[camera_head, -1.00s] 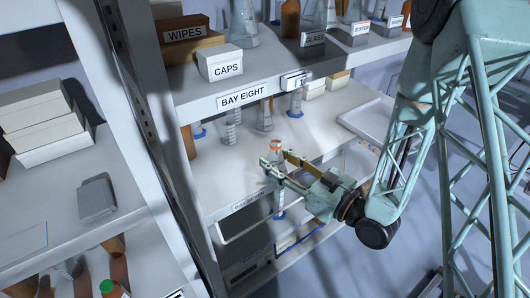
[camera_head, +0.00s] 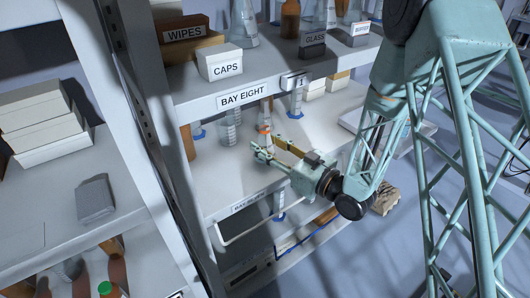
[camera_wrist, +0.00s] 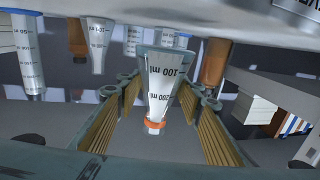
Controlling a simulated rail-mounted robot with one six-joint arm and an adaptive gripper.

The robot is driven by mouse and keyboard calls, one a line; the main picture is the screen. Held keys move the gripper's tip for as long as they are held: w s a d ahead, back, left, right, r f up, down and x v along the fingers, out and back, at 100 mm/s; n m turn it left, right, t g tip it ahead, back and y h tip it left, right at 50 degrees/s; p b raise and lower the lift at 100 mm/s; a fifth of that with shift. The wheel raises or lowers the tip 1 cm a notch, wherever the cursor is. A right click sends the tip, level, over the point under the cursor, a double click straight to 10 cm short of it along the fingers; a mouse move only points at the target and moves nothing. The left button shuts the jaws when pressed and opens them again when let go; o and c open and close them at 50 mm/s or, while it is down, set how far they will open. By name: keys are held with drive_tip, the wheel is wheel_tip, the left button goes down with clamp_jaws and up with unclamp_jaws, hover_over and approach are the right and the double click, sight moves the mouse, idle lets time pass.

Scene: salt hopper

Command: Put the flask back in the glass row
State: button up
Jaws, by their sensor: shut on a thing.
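The flask is clear glass with an orange collar; in the head view its collar (camera_head: 264,129) shows at my gripper's tips. In the wrist view the flask (camera_wrist: 162,82) is between my two jaws, with its printed marks upside down. My gripper (camera_head: 262,149) is shut on the flask and holds it at the middle shelf of bay eight. In the wrist view, the jaws (camera_wrist: 166,92) flank it. Other glassware, including a conical flask (camera_head: 266,108) and a blue-based cylinder (camera_head: 296,103), stands behind. Whether the held flask touches the shelf is unclear.
The upper shelf, with its BAY EIGHT sign (camera_head: 243,96), overhangs the middle one. It carries a CAPS box (camera_head: 220,63), a GLASS sign (camera_head: 313,45) and bottles. A brown bottle (camera_wrist: 215,61) shows in the wrist view. The front left of the middle shelf (camera_head: 217,178) is bare.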

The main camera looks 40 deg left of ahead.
drive_tip(key=shift+f+b, duration=0.45)
drive_tip(key=shift+f, duration=1.3)
drive_tip(key=shift+f, duration=0.1)
drive_tip(key=o, duration=1)
drive_tip(key=shift+s+d+p, duration=0.2)
drive_tip(key=shift+s+d, duration=0.1)
drive_tip(key=shift+d, duration=1.7)
drive_tip(key=shift+s+d+p, duration=0.15)
drive_tip(key=shift+s+d, duration=0.1)
drive_tip(key=shift+d, duration=1.75)
drive_tip(key=shift+s+d+p, duration=0.2)
drive_tip(key=shift+s+d, duration=0.1)
drive_tip(key=shift+d, duration=1.7)
drive_tip(key=shift+w, duration=0.1)
